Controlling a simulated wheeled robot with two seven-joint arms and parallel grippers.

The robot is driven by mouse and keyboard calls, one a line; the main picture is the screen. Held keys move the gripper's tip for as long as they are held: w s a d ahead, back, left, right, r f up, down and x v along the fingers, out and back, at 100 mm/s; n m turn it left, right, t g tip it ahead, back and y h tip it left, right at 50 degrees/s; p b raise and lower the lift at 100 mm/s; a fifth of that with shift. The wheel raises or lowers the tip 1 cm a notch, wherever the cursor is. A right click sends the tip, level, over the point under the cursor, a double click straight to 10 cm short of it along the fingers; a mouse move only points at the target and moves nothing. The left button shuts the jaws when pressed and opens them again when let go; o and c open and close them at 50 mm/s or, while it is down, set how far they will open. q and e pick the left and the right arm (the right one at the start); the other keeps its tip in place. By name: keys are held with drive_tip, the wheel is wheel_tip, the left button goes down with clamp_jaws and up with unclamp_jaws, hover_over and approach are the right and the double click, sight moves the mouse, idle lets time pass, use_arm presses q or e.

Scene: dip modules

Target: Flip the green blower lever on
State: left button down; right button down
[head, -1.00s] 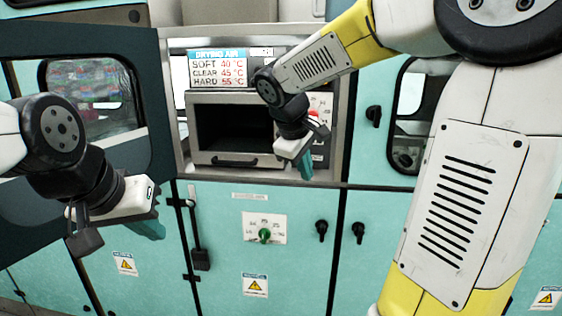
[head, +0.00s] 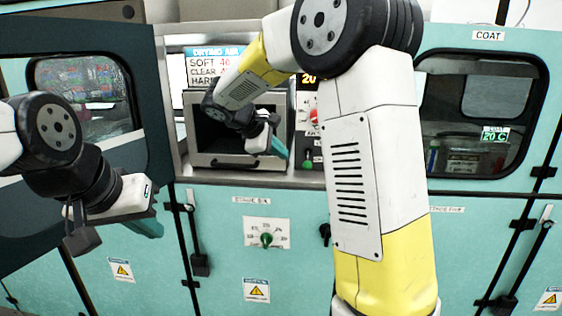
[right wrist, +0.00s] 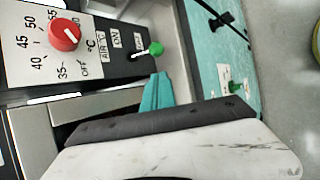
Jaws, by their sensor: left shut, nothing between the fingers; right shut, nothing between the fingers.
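The green blower lever, a small green ball on a stem, sticks out from the dark control panel in the right wrist view (right wrist: 156,48), beside an ON label. It also shows in the head view (head: 308,163), low on the panel right of the oven opening. Whether it stands at on or off I cannot tell. My right gripper (head: 281,148) is shut and empty in front of the oven's right edge, a little left of the lever. Its teal fingertips (right wrist: 157,92) appear just below the lever in the right wrist view, apart from it. My left gripper (head: 150,226) is shut and empty at the left.
A red temperature knob (right wrist: 66,34) sits on the same panel. The dark oven opening (head: 212,135) lies left of the panel. Another green knob (head: 267,239) is on the lower cabinet. An open dark door (head: 25,220) stands at the left.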

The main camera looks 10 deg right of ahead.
sight(308, 162)
drive_tip(key=x, duration=0.9)
drive_tip(key=shift+w+d+f, duration=0.1)
drive_tip(key=shift+d+f, duration=0.05)
drive_tip(key=shift+f, duration=0.05)
drive_tip(key=shift+r, duration=0.1)
